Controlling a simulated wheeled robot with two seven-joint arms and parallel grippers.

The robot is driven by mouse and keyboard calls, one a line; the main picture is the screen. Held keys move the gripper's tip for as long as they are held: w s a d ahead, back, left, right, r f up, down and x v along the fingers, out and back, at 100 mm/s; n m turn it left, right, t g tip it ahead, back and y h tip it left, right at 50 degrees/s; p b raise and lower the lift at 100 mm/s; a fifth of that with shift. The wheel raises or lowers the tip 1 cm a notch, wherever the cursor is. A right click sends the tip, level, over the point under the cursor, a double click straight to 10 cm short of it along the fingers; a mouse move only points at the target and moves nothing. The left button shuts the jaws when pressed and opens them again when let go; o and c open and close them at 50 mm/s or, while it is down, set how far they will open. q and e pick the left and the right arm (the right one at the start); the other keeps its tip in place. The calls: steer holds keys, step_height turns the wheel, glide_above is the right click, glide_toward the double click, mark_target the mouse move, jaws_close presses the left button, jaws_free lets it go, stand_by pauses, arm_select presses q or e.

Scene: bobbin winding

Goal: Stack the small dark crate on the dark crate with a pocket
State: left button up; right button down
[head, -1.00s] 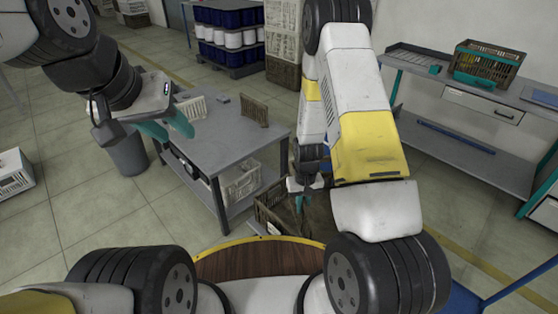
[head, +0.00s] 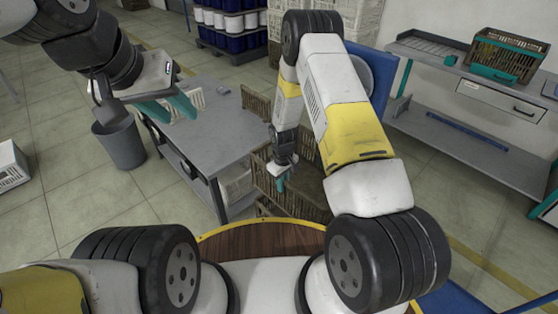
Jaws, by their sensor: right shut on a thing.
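A dark slatted crate (head: 308,190) is in front of me, to the right of the grey table. My right gripper (head: 281,182) is shut on its near left side. A lower dark edge (head: 266,208) shows beneath it; I cannot tell whether that is a second crate. No pocket can be made out.
A workbench (head: 440,72) at right carries a brown and teal crate (head: 508,55).

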mark_target(282, 202)
steer(key=shift+w+f, duration=0.1)
steer(key=shift+f, duration=3.1)
steer(key=shift+f, duration=2.25)
steer(key=c, duration=1.4)
jaws_free()
step_height(282, 202, up, 8)
